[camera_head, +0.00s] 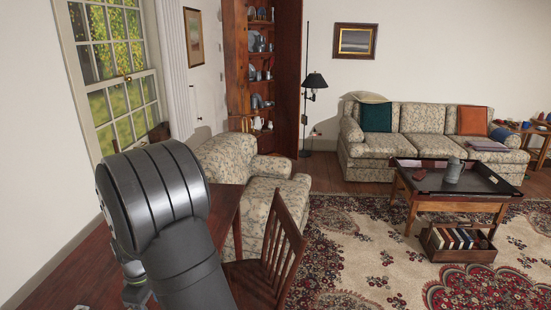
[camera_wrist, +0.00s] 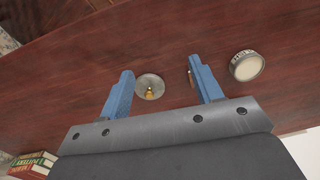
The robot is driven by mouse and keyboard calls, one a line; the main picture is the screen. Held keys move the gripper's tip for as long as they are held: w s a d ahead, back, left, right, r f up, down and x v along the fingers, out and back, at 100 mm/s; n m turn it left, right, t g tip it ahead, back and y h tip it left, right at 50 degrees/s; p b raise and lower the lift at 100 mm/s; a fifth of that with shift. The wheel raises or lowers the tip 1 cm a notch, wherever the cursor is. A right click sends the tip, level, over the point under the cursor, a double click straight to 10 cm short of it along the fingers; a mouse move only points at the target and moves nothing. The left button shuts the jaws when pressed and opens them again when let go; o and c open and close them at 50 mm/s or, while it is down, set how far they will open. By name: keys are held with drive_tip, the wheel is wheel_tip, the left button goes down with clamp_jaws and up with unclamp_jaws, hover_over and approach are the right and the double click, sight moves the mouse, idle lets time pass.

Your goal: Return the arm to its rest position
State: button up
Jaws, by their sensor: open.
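My gripper (camera_wrist: 162,87) shows in the wrist view with its two blue fingers spread apart and nothing held between them. It is over a dark reddish wooden table (camera_wrist: 75,70). A small round metal dish (camera_wrist: 149,87) with a yellowish piece on it appears between the fingers, nearer the left one. In the head view my arm fills the lower left and the gripper itself cannot be made out.
A round pale-topped tin (camera_wrist: 246,66) sits right of the right finger. Several books (camera_wrist: 33,163) show at lower left. In the head view, a wooden chair (camera_head: 275,253) and a floral armchair (camera_head: 247,182) stand close to my arm. Patterned rug lies beyond.

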drive_tip(key=w+d+f+m, duration=0.3)
drive_tip(key=w+d+m, duration=0.25)
drive_tip(key=d, duration=0.35)
drive_tip(key=w+d+f+m, duration=0.3)
drive_tip(key=w+d+m, duration=0.1)
drive_tip(key=w+d, duration=0.4)
drive_tip(key=w+d+f+m, duration=0.1)
drive_tip(key=d+m, duration=0.3)
drive_tip(key=d, duration=0.6)
drive_tip(key=w+d+f+m, duration=0.1)
drive_tip(key=d+f+m, duration=0.2)
drive_tip(key=d, duration=0.7)
drive_tip(key=shift+d+f+m, duration=0.15)
drive_tip(key=shift+d+m, duration=0.05)
drive_tip(key=shift+m, duration=0.35)
